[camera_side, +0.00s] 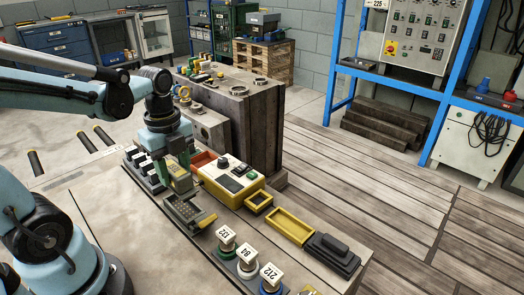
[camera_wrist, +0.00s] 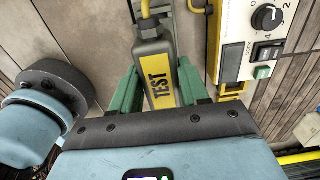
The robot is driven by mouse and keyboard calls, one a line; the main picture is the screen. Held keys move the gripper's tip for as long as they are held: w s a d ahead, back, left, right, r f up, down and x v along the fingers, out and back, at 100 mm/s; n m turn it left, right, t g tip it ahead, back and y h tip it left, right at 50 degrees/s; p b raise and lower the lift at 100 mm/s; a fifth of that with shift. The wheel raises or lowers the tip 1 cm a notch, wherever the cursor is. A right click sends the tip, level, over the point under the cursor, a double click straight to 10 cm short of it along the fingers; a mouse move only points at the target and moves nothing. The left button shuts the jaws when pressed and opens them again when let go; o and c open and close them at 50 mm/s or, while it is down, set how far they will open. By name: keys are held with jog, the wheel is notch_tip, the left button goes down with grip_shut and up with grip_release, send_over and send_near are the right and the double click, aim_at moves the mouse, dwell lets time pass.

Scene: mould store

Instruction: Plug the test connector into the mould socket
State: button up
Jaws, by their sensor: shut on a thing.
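The test connector is a grey block with a yellow label reading TEST (camera_wrist: 160,86), and a yellow cable leaves its far end. My gripper (camera_wrist: 157,78) has its green fingers on either side of the connector and is shut on it. In the side view my gripper (camera_side: 173,168) holds the connector (camera_side: 181,182) above the bench. A grey rectangular housing with a grid of contacts and a yellow lever (camera_side: 186,210) lies just below and in front of it; it looks like the mould socket. Whether connector and housing touch is unclear. The wrist view does not show this housing.
A yellow and cream tester box (camera_side: 231,180) stands close right of my gripper. A row of dark blocks (camera_side: 144,170) is close on the left. The large steel mould (camera_side: 245,105) stands behind.

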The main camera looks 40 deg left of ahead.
jog(key=shift+f, duration=2.1)
jog(key=shift+f, duration=0.85)
dwell(0.4)
jog(key=o, duration=1.7)
jog(key=shift+r, duration=0.1)
jog(key=shift+r, duration=3.65)
